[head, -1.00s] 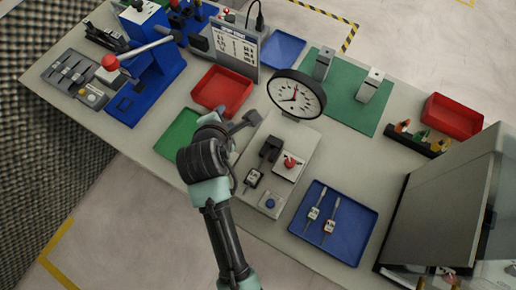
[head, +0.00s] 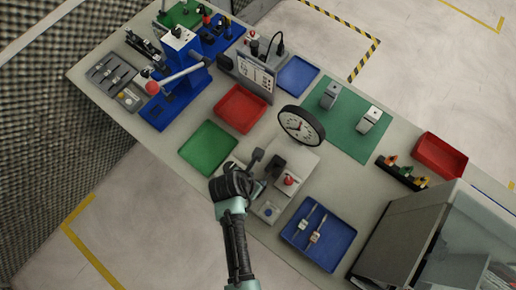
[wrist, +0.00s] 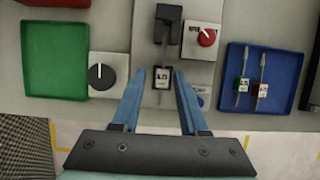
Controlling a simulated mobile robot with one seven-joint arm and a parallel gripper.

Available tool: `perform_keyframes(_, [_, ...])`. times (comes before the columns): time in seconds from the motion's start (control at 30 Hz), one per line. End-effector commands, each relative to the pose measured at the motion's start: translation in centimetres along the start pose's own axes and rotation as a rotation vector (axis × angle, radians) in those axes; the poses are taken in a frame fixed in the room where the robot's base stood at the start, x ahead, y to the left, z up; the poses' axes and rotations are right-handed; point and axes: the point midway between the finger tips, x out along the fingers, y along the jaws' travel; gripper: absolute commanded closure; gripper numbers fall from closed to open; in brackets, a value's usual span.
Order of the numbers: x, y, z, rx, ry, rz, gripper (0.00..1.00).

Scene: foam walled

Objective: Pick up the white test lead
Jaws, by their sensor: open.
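A slim piece with a black-edged white label (wrist: 163,78) stands at a grey fixture (wrist: 148,45), below a black block (wrist: 168,22). It may be the white test lead; I cannot tell for certain. In the wrist view my gripper (wrist: 160,74) is open, with its blue fingertips on either side of the label and apart from it. Two thin leads lie in the blue tray (wrist: 285,105) to the right, one with a green-marked label (wrist: 241,84) and one with a red-marked label (wrist: 261,90). In the head view my gripper hides the labelled piece.
A black knob on a pale box (wrist: 100,76) is close left of my fingers. A red knob (wrist: 206,37) is to the right. A green tray (head: 208,148), a red tray (head: 240,108) and a round dial (head: 301,125) stand nearby. The bench's front edge is close.

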Motion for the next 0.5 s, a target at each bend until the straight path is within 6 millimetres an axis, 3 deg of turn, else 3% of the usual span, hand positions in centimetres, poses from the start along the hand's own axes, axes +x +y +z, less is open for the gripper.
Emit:
perform_keyframes(0.2, [2.5, 0.0, 0.1, 0.002, -0.001, 0.000, 0.57])
perform_keyframes(0.5, [3.8, -0.2, 0.0, 0.002, -0.001, 0.000, 0.57])
